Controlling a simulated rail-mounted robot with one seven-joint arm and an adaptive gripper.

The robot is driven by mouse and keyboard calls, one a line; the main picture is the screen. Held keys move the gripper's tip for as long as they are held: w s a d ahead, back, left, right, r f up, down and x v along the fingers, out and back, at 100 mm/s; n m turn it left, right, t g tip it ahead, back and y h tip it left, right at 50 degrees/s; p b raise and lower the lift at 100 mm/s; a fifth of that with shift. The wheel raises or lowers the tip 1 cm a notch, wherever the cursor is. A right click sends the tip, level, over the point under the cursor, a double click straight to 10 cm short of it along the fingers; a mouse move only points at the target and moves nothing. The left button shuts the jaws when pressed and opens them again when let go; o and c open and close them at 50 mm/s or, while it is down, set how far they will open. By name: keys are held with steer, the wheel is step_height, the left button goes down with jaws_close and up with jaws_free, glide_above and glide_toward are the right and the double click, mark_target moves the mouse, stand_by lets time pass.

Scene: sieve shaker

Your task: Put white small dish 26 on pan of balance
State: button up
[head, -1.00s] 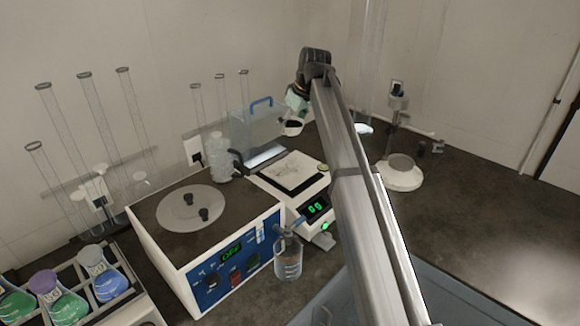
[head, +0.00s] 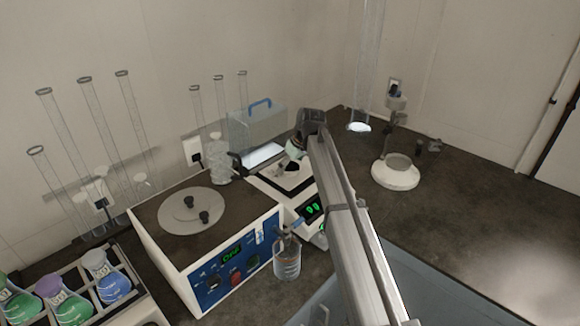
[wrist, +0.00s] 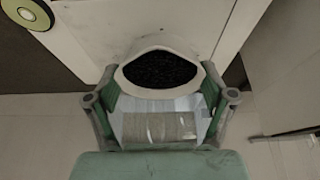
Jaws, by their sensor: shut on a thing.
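The white small dish (wrist: 188,50) is in my gripper (wrist: 160,98) in the wrist view. It has a white rim and holds dark granules. In the head view my gripper (head: 293,150) is over the balance (head: 263,180), close above the pan area, and the dish (head: 291,167) shows only as a small dark and white shape. The balance has a pale body, a dark-edged pan and a green display. I cannot tell whether the dish touches the pan. Part of the balance (wrist: 85,30) also shows in the wrist view.
A clear box with a blue handle (head: 262,103) stands behind the balance. A shaker unit (head: 160,220) with knobs is left of it, and a beaker (head: 287,262) stands in front. A white round stand (head: 395,178) is at the right.

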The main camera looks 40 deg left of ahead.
steer(key=shift+f, duration=0.5)
steer(key=shift+f, duration=0.1)
steer(key=o, duration=1)
steer(key=shift+o, duration=0.2)
steer(key=b+v, duration=0.2)
steer(key=v, duration=1)
